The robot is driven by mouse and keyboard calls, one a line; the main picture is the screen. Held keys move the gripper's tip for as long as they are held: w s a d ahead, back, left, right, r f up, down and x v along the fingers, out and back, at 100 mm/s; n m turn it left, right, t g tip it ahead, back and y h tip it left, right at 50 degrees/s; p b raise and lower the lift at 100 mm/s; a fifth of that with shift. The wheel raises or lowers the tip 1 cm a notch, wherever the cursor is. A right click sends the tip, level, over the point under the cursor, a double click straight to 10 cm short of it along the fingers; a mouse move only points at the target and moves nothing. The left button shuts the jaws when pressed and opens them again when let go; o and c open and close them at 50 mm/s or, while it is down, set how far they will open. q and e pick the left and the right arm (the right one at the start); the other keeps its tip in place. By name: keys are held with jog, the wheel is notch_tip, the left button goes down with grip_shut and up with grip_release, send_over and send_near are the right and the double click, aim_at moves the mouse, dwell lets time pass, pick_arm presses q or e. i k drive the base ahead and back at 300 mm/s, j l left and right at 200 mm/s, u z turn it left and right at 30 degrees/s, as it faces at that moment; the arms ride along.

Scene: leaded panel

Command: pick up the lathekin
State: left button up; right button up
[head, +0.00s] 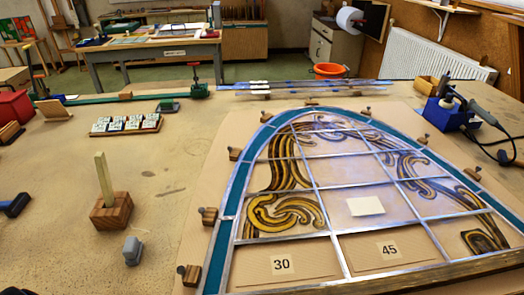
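A pale, flat wooden stick (103,176), which looks like the lathekin, stands nearly upright in a brown wooden block (111,212) on the left of the bench in the head view. Its lower end is hidden inside the block. Its upper part stands free, with nothing touching it. Neither of my grippers can be made out in this view.
A small grey object (132,251) sits just in front of the block. The arched leaded panel (288,152) fills the right, with wooden blocks along its edge. A blue-and-black tool (15,205) lies at the left edge. Bare bench (60,240) surrounds the block.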

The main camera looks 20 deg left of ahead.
aim_at(100, 159)
jog(key=u, duration=1.9)
